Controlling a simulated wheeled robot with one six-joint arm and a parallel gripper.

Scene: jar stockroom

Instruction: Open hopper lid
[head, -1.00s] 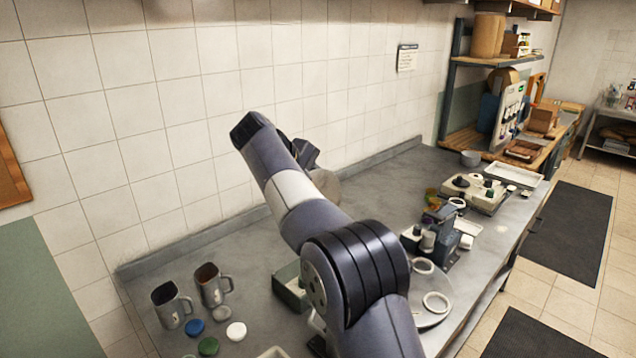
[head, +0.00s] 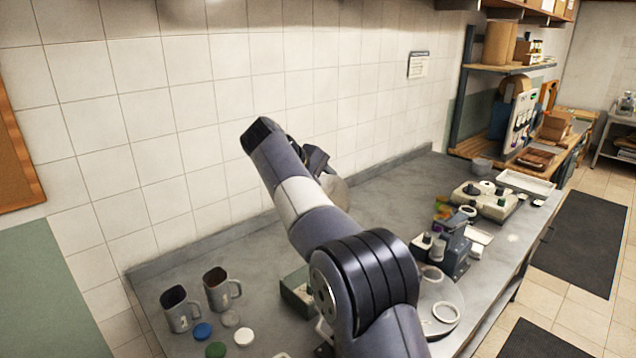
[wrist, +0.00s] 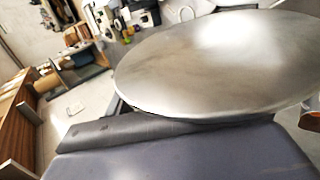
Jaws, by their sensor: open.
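A broad round metal disc (wrist: 225,60) fills much of the wrist view, close to the camera; I cannot tell whether it is the hopper lid. In the head view a rounded grey-brown shape (head: 336,192) shows behind my arm, mostly hidden by it. My gripper (head: 317,160) is a small dark shape at the arm's far end, beside that rounded shape and above the counter. It is open; its fingertips are not clear, and I see nothing held. Whether it touches the disc cannot be told.
The grey counter (head: 385,195) runs along the tiled wall. Two mugs (head: 180,310) (head: 221,290) and several coloured lids (head: 203,331) stand at front left. A dark device (head: 452,250), a round plate with rings (head: 440,300) and a white tray (head: 527,182) lie to the right.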

